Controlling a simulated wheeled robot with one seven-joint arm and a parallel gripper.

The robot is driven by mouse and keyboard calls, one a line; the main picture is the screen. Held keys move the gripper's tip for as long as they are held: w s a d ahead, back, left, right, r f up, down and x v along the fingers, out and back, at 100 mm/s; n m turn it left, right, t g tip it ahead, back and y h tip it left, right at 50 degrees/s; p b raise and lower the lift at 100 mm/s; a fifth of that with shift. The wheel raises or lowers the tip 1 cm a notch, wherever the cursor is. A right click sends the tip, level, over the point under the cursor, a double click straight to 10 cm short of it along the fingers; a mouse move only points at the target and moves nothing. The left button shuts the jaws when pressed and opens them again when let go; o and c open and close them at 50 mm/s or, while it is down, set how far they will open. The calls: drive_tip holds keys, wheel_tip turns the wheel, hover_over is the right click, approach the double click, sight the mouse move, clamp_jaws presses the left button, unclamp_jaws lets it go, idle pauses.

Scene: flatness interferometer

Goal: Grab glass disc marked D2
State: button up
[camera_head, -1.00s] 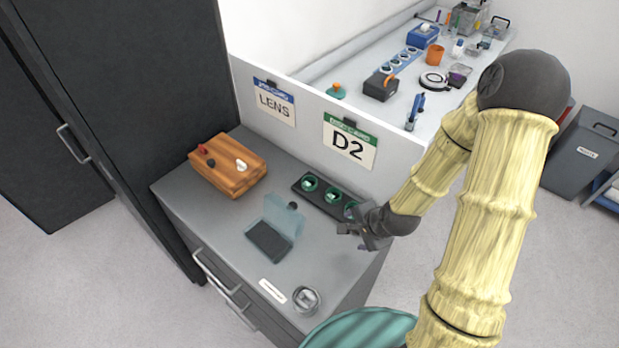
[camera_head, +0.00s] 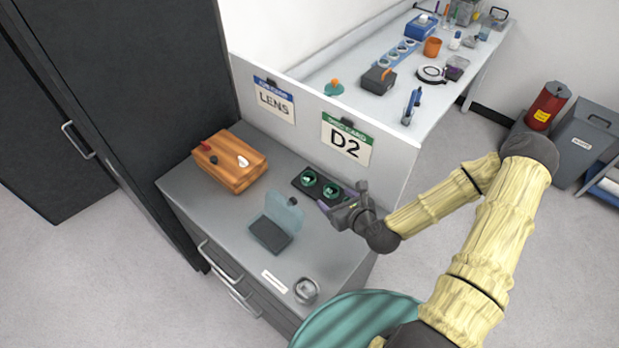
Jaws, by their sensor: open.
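A black tray (camera_head: 297,183) on the grey cabinet top holds round green-rimmed discs in a row. The left disc (camera_head: 309,178) and the middle disc (camera_head: 331,190) show; the right end of the tray is hidden behind my gripper. A sign reading D2 (camera_head: 346,144) hangs on the white partition behind the tray. No marking on the discs can be read. My gripper (camera_head: 345,203) is open, at the tray's right end and just right of the middle disc. I see nothing held in it. Whether it touches the tray cannot be told.
A wooden block (camera_head: 232,165) with small knobs stands at the back left. A clear-lidded dark box (camera_head: 270,235) sits in front of the tray. A round glass-like item (camera_head: 307,291) lies near the front edge. The LENS sign (camera_head: 273,101) and partition rise behind.

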drive_tip(key=shift+f+b, duration=0.15)
drive_tip(key=shift+b, duration=0.25)
drive_tip(key=b+x, duration=0.2)
drive_tip(key=b, duration=0.5)
drive_tip(key=shift+w+f, duration=0.15)
drive_tip(key=p, duration=0.2)
approach(310, 179)
drive_tip(key=x, duration=0.3)
drive_tip(key=shift+w, duration=0.15)
drive_tip(key=shift+w+a+f, duration=0.2)
drive_tip(key=shift+w+f, duration=0.15)
drive_tip(key=shift+w, duration=0.05)
